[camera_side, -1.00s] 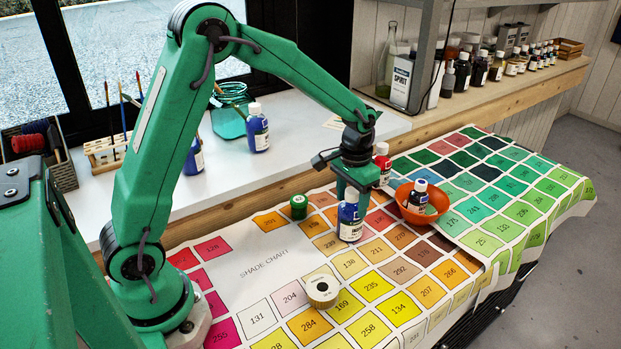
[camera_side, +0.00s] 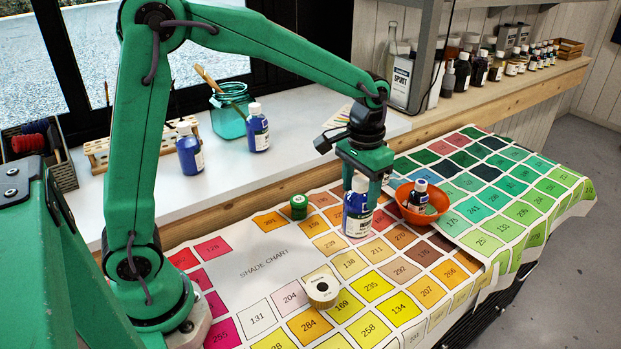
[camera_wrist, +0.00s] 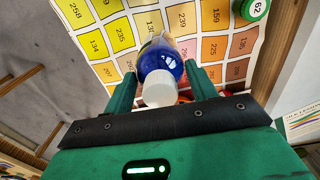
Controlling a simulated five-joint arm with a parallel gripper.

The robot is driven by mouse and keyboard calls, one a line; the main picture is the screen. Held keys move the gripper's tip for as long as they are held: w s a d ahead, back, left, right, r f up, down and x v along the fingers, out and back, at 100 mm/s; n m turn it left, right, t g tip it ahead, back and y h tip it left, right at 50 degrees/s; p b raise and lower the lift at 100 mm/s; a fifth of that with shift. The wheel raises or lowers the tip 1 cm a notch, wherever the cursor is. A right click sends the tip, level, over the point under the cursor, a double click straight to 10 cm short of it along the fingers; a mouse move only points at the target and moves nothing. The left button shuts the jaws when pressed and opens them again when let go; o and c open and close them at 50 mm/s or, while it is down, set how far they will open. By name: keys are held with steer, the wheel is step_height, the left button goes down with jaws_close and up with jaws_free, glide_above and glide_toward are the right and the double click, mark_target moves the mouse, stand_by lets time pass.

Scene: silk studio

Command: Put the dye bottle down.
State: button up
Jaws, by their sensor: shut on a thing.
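The dye bottle (camera_side: 356,215) is blue with a white cap and a pale label. It is close to upright, over the orange and yellow squares of the shade chart (camera_side: 268,252). My gripper (camera_side: 358,193) is shut around it from above. In the wrist view the blue bottle (camera_wrist: 164,62) sits between the two green fingers, its white cap toward the camera. I cannot tell whether its base touches the chart.
An orange bowl (camera_side: 420,194) with a dark bottle (camera_side: 418,194) stands just right. A green-lidded jar (camera_side: 299,206) is left. A round pale tape-like item (camera_side: 322,290) lies in front. Blue bottles (camera_side: 257,132) stand on the white sill.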

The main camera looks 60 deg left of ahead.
steer(key=shift+s+d+r, duration=0.45)
steer(key=shift+d+r, duration=0.05)
steer(key=shift+d, duration=0.25)
steer(key=shift+s+d+r, duration=0.4)
steer(key=shift+d+r, duration=0.15)
steer(key=shift+d, duration=0.15)
steer(key=shift+s+d+r, duration=0.45)
steer(key=shift+d+r, duration=0.05)
steer(key=shift+d, duration=0.25)
steer(key=shift+a, duration=0.15)
steer(key=w+a, duration=0.1)
steer(key=a, duration=0.8)
steer(key=shift+w+a+f, duration=0.2)
steer(key=shift+a+f, duration=0.1)
steer(key=shift+a, duration=0.05)
steer(key=shift+d, duration=0.1)
steer(key=s+d, duration=0.1)
steer(key=d, duration=0.9)
steer(key=w+a+f, duration=0.5)
steer(key=a+f, duration=0.1)
steer(key=a, duration=0.4)
steer(key=shift+w+a, duration=0.15)
steer(key=shift+w, duration=0.15)
steer(key=shift+f, duration=0.15)
steer(key=shift+f, duration=1.95)
